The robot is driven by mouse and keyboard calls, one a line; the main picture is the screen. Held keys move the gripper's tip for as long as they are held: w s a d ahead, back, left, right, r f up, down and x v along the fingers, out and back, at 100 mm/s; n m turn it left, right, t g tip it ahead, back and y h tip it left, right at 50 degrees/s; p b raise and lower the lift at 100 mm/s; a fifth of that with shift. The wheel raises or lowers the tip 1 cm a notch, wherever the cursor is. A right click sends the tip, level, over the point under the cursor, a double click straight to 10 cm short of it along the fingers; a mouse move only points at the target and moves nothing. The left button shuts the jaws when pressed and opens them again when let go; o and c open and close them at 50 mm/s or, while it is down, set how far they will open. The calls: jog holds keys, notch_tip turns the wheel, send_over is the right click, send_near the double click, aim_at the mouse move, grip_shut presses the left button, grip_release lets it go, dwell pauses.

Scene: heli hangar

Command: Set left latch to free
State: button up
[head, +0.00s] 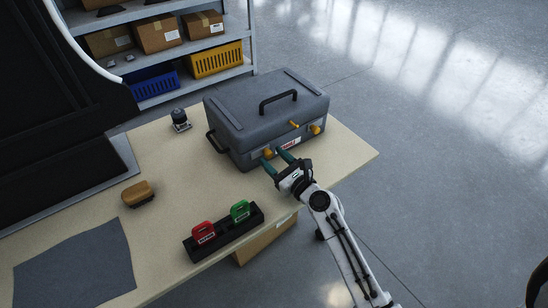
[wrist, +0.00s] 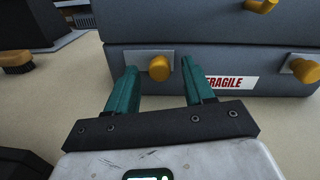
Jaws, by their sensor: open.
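A closed grey case (head: 262,112) stands on the table, with a black handle on its lid. The left latch, a yellow-orange knob (head: 268,153) on a pale plate, sits low on its front; it also shows in the wrist view (wrist: 159,68). A right latch (head: 315,129) of the same kind is on the front's right side, also in the wrist view (wrist: 306,70). My gripper (head: 274,158) is open, its teal fingers (wrist: 160,78) pointing at the case front on either side of the left knob. I cannot tell whether they touch it.
A yellow lever (head: 294,124) sticks out above the latches. A FRAGILE label (wrist: 231,82) lies between them. A black holder (head: 225,236) with red and green tags, a brown-topped brush (head: 137,193) and a dark knobbed object (head: 180,120) stand on the table.

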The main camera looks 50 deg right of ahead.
jog(key=shift+w, duration=0.2)
grip_shut()
dwell(0.5)
